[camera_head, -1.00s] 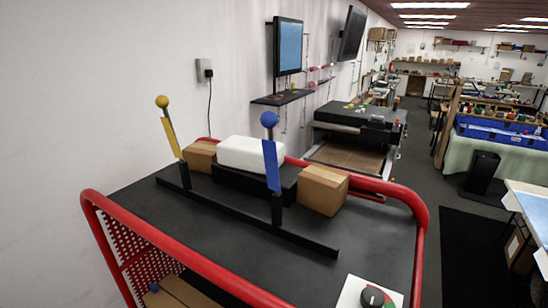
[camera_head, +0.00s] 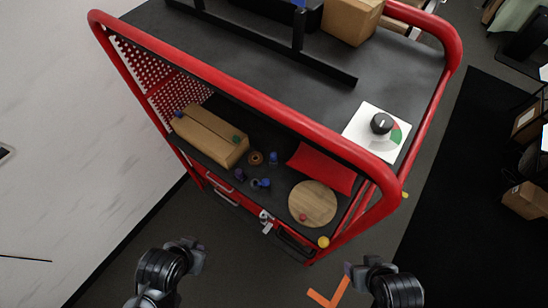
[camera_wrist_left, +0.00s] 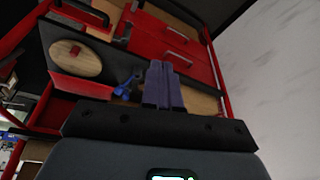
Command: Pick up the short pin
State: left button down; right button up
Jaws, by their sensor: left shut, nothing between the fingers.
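Several small pin-like pieces lie on the cart's lower shelf in the head view: a blue piece (camera_head: 273,158), a dark purple piece (camera_head: 240,175) and a blue pair (camera_head: 261,183). They are too small to tell which is the short pin. A blue piece also shows in the left wrist view (camera_wrist_left: 126,86), just left of my fingertips. My left gripper (camera_head: 192,247) is shut and empty, in front of and below the shelf in the head view. Its closed fingers fill the middle of the left wrist view (camera_wrist_left: 161,82). My right gripper (camera_head: 356,269) is apart from the cart; its jaws are unclear.
The shelf also holds a cardboard box (camera_head: 207,137), a brown ring (camera_head: 256,158), a red tray (camera_head: 322,168) and a round wooden disc (camera_head: 312,204). The red rail (camera_head: 240,84) and black top (camera_head: 240,47) overhang the shelf. Open floor lies in front.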

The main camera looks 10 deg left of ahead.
pick_arm(q)
jog(key=c, duration=1.8)
grip_release()
jog(key=shift+c, duration=0.2)
jog(key=o, duration=1.1)
